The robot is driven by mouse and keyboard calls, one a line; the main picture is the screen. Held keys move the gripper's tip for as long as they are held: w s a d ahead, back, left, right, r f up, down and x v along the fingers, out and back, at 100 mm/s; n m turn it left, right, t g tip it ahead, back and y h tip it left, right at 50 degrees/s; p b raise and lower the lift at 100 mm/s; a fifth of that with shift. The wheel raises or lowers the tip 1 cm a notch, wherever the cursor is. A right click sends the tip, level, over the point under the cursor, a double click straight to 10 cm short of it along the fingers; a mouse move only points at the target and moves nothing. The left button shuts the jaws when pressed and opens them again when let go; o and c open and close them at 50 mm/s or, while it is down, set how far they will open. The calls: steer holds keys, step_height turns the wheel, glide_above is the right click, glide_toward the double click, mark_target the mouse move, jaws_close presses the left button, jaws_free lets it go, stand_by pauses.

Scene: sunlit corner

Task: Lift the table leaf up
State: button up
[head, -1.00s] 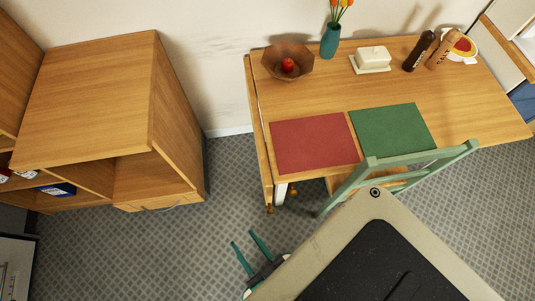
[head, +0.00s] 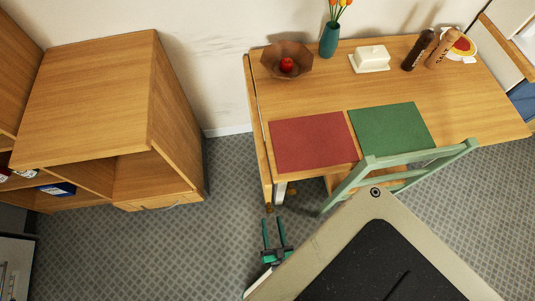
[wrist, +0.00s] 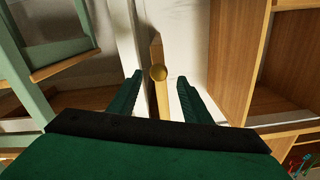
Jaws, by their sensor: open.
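The wooden table (head: 460,95) stands at the right in the head view. Its leaf (head: 258,130) hangs down along the left end and shows as a narrow strip, its face mostly hidden. My green gripper (head: 273,220) is open and empty, just in front of the leaf's near lower end.
A green chair (head: 345,188) stands at the table's near side, close right of my gripper. A wooden cabinet (head: 95,95) is at the left, with free floor (head: 225,185) between. A bowl (head: 287,62), vase (head: 330,40), butter dish (head: 370,58) and red placemat (head: 312,142) are on the table.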

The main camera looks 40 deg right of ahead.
mark_target(268, 202)
steer(key=x, duration=1)
steer(key=shift+d, duration=0.25)
steer(key=shift+w+r, duration=0.1)
jaws_close()
